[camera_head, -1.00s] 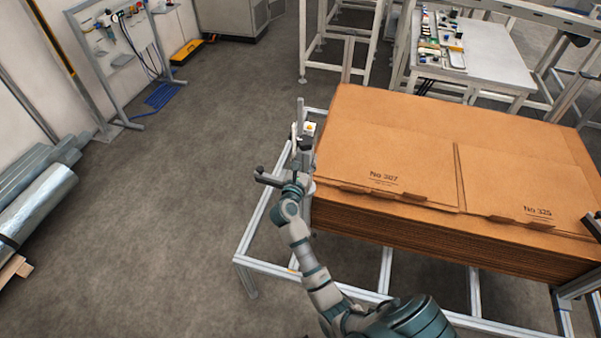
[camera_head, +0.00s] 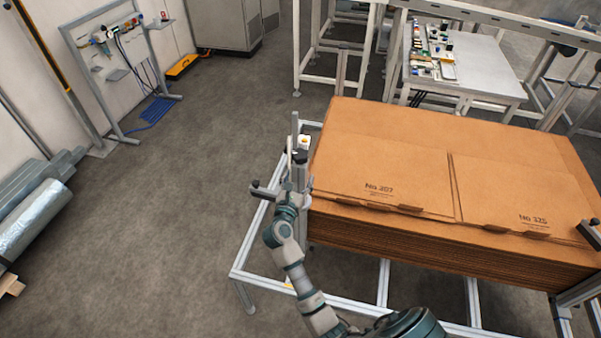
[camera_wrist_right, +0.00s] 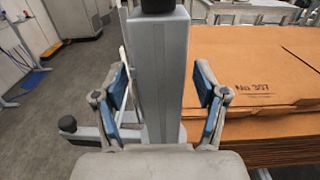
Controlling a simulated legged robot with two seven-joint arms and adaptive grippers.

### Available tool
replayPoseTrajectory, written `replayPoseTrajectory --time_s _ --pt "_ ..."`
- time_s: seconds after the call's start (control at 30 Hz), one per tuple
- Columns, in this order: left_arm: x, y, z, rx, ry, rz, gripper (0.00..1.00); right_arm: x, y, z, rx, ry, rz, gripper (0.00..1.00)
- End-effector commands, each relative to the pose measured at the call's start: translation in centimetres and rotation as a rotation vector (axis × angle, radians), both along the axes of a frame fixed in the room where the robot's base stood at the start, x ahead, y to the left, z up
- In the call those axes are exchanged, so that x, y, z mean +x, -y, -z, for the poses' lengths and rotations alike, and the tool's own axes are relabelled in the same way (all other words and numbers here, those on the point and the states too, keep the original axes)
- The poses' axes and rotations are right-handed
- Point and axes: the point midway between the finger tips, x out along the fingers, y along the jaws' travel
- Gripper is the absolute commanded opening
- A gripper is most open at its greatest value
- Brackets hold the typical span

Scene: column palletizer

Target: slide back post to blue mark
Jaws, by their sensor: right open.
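A grey upright post (camera_head: 299,172) stands at the left end of the cardboard stack. In the right wrist view the post (camera_wrist_right: 160,75) has a dark cap and rises between my fingers. My right gripper (camera_head: 291,203) is at the post in the head view. In the wrist view the right gripper (camera_wrist_right: 161,85) is open, with one blue-padded finger close on each side of the post. Contact with the pads cannot be told. Another upright post (camera_head: 340,72) stands behind the stack. I cannot make out a blue mark. My left gripper is out of view.
The cardboard stack (camera_head: 410,170) fills the aluminium frame (camera_head: 250,240) to the right of the post. A side bar with a black knob (camera_wrist_right: 68,125) sticks out left of the post.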

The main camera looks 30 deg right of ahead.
Motion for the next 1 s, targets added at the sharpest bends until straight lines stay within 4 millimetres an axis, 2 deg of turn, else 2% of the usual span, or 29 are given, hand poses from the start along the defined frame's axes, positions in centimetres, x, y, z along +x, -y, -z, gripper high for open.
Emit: replayPoseTrajectory --time_s 0.2,0.4,1.0 --pt "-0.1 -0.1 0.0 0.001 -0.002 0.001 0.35 -3.2 -3.9 0.2 0.004 -0.002 -0.001 0.72" --pt "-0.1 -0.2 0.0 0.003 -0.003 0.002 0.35 -5.1 -6.1 0.2 0.001 -0.002 0.0 0.72" --pt "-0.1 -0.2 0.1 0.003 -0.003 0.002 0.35 -5.6 -6.7 0.1 -0.001 -0.001 0.0 0.72"
